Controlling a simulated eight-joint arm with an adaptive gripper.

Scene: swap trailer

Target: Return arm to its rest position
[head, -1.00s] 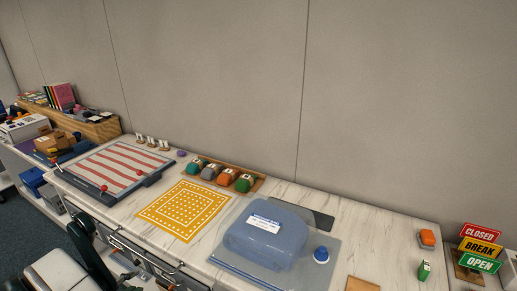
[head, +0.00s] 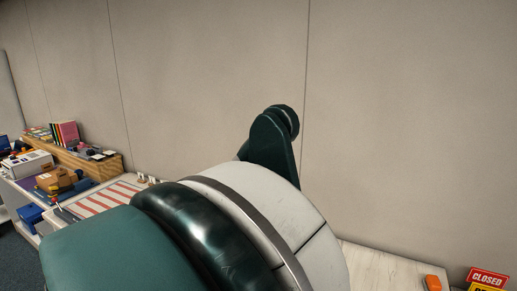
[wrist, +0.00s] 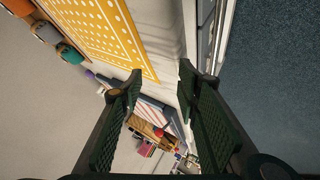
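My gripper (wrist: 160,85) shows in the wrist view with its two dark green ridged fingers spread apart and nothing between them. In the head view my arm fills the middle, large and close to the camera, and hides most of the counter. The gripper's fingers cannot be made out in the head view.
The yellow dotted mat (wrist: 110,35) lies on the counter in the wrist view, with coloured rounded items (wrist: 68,52) beside it. In the head view the striped board (head: 105,200) shows at left, and an orange block (head: 432,283) and a red CLOSED sign (head: 488,277) at lower right.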

